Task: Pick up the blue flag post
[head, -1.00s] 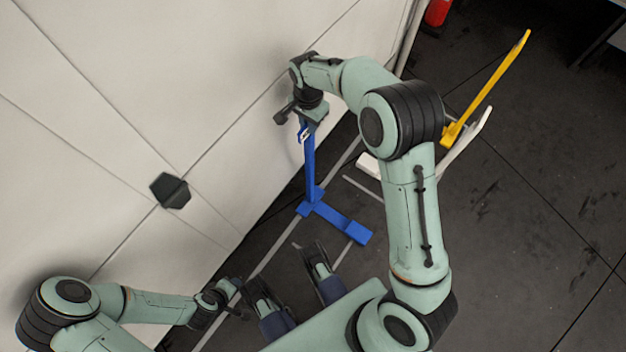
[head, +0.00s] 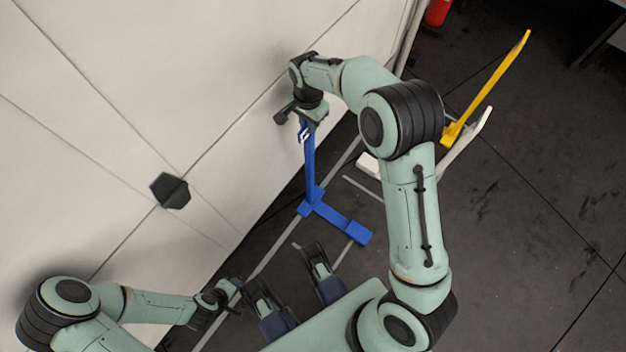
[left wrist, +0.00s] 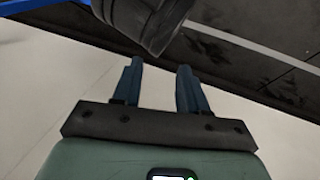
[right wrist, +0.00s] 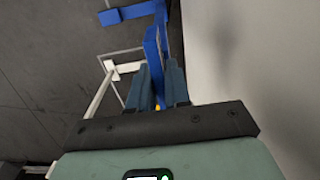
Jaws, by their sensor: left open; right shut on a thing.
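The blue flag post (head: 310,170) stands upright on the dark floor beside the pale wall, its blue foot (head: 340,222) spread at the bottom. My right gripper (head: 306,124) is at the upper part of the post. In the right wrist view the fingers (right wrist: 157,88) are shut on the blue post (right wrist: 152,50), with its foot beyond them. My left gripper (head: 222,296) is low at the left near the wall. In the left wrist view its fingers (left wrist: 158,82) are apart with nothing between them. A bit of blue shows at that view's top left corner.
A yellow post (head: 490,85) and a white post (head: 472,138) stand to the right of my right arm. A red object (head: 437,12) is at the top. The pale wall (head: 110,130) is close on the left. The floor at the right is clear.

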